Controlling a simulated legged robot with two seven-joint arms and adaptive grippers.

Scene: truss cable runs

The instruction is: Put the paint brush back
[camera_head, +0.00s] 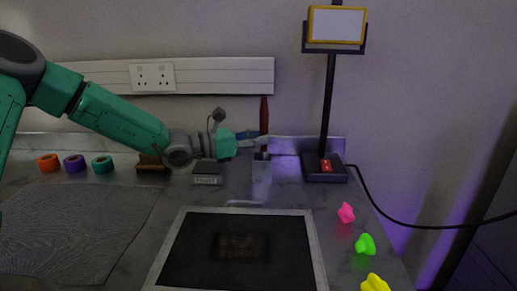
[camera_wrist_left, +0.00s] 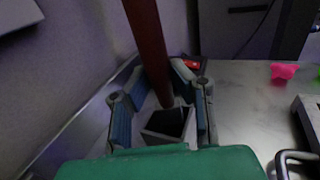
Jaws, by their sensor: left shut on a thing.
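The paint brush (camera_head: 264,115) has a long red handle and stands upright at the back of the counter. My left gripper (camera_head: 258,142) is shut on it; the fingers close around it in the left wrist view, where the red handle (camera_wrist_left: 147,40) rises past the camera. A square, open-topped holder (camera_head: 262,174) stands directly below the gripper. In the wrist view its dark opening (camera_wrist_left: 168,123) lies just beyond the lower end of the brush. I cannot tell whether the brush's tip is inside the opening. My right gripper is not in view.
A lamp on a black base (camera_head: 325,170) stands right of the holder. A small scale-like box (camera_head: 208,173) is to its left. A framed dark panel (camera_head: 240,248) lies in front. Tape rolls (camera_head: 75,164) and a grey cloth (camera_head: 75,228) are left; pink (camera_head: 346,213), green and yellow pieces are right.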

